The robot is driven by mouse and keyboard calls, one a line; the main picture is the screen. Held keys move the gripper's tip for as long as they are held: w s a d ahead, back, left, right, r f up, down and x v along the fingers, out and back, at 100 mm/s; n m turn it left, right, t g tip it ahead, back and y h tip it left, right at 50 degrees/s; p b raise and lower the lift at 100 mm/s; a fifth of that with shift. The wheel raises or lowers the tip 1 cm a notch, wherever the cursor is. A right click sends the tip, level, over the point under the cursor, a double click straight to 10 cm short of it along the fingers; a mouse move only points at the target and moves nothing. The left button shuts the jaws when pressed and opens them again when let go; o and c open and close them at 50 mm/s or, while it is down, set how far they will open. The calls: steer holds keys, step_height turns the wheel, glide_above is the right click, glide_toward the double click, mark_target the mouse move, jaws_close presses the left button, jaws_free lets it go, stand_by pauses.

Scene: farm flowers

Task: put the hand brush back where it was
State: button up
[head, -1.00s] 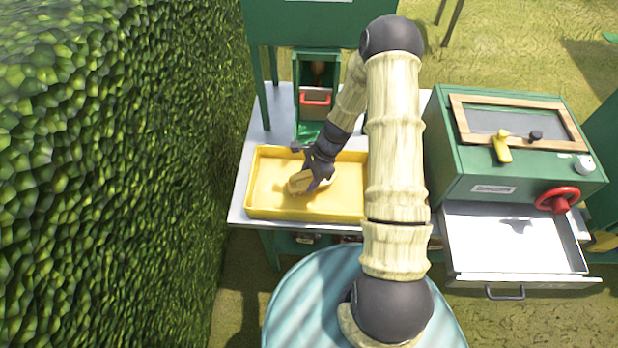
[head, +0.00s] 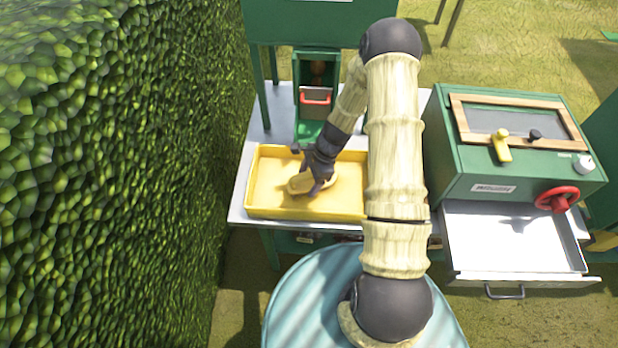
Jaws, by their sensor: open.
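A tan, rounded object that looks like the hand brush (head: 303,185) lies in the yellow tray (head: 262,211) on the pale bench. My gripper (head: 308,170) is over the tray, right at the brush, with its dark fingers spread apart. One finger reaches down in front of the brush's right part and hides some of it. I cannot tell whether the fingers touch it.
A green dispenser with a red handle (head: 316,99) stands behind the tray. To the right is a green cabinet (head: 450,150) with a red wheel (head: 557,200) and an open, empty-looking metal drawer (head: 500,250). A hedge (head: 110,170) walls the left side.

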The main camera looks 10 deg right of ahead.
steer(key=b+v, duration=0.1)
steer(key=v, duration=1.1)
steer(key=shift+a, duration=0.1)
steer(key=s+a+r+n+t+h, duration=0.3)
steer(key=s+r+n+h, duration=0.1)
steer(key=s+r+n, duration=1)
steer(key=n, duration=0.3)
steer(key=shift+s+r+h, duration=0.3)
steer(key=shift+s, duration=0.05)
steer(key=shift+a, duration=0.1)
